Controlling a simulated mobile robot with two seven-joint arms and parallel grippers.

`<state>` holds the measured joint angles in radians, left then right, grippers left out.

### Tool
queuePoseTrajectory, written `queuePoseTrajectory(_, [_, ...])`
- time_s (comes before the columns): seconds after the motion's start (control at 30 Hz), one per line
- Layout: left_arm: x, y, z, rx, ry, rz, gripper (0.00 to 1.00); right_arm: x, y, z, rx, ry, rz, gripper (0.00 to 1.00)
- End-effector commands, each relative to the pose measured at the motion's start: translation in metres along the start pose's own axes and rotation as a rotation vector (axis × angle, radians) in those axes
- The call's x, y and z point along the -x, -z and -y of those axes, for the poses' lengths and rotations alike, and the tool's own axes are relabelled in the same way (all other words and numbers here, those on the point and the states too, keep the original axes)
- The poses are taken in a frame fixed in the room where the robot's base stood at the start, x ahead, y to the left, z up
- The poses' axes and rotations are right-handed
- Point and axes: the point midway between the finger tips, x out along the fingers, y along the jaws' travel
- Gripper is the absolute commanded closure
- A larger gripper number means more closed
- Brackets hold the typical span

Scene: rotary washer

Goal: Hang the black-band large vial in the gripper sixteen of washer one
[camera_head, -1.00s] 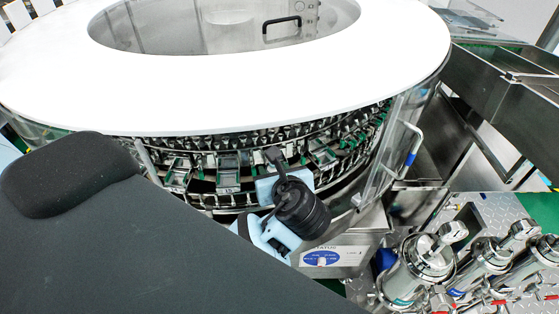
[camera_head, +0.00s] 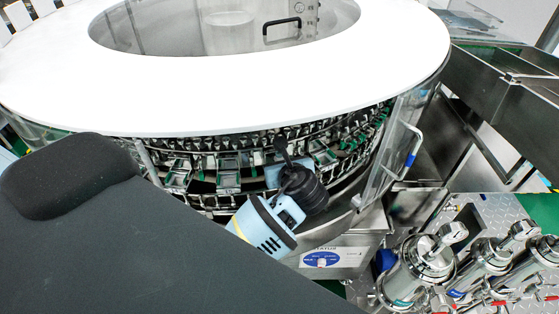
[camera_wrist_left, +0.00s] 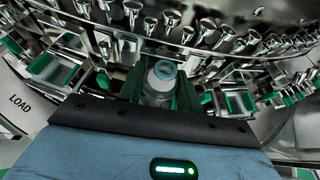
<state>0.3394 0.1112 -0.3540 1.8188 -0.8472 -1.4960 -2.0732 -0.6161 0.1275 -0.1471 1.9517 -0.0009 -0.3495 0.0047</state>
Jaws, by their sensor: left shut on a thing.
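My left gripper (camera_wrist_left: 158,92) is shut on a clear glass vial (camera_wrist_left: 162,76) in the left wrist view, with a dark green finger on each side. The vial's neck and round mouth show; I cannot make out a black band. Washer one (camera_head: 290,116) has a large white top ring. Rows of metal grippers with green parts run below it, also in the left wrist view (camera_wrist_left: 180,33). In the head view my left gripper (camera_head: 274,176) is in front of these rows; the vial is hidden there. I cannot tell which gripper is number sixteen, or whether the vial touches one.
A clear panel with a handle (camera_head: 411,145) stands right of the rows. Metal cylinders (camera_head: 418,268) stand at the lower right. A steel chute (camera_head: 505,95) is at the right.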

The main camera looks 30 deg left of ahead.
Motion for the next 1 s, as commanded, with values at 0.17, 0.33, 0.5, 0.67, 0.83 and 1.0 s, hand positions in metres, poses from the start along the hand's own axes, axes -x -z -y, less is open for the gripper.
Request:
queuePoseTrajectory(0.17, [0.0002, -0.0004, 0.0004, 0.003, 0.002, 0.002, 0.91, -0.0001, 0.0006, 0.0, 0.0, 0.0, -0.001, 0.64])
queuePoseTrajectory(0.33, [-0.0009, 0.0021, 0.0004, 0.002, 0.001, 0.001, 0.91, -0.0001, 0.0005, 0.0, 0.001, 0.0, -0.001, 0.64])
queuePoseTrajectory(0.5, [-0.0019, 0.0042, 0.0004, 0.002, 0.001, 0.001, 0.56, -0.0001, 0.0004, 0.0, 0.001, 0.0, -0.001, 0.64])
queuePoseTrajectory(0.67, [-0.0019, 0.004, 0.0003, 0.002, 0.001, 0.001, 0.44, -0.0001, 0.0003, 0.0001, 0.001, 0.0, -0.001, 0.64])
queuePoseTrajectory(0.83, [-0.0018, 0.0039, 0.0003, 0.002, 0.001, 0.001, 0.44, -0.0002, 0.0001, 0.0, 0.001, 0.0, 0.0, 0.64])
queuePoseTrajectory(1.0, [0.0025, -0.0009, 0.0007, 0.003, 0.002, 0.001, 0.44, -0.0002, -0.0003, 0.0, 0.001, 0.0, 0.0, 0.64])
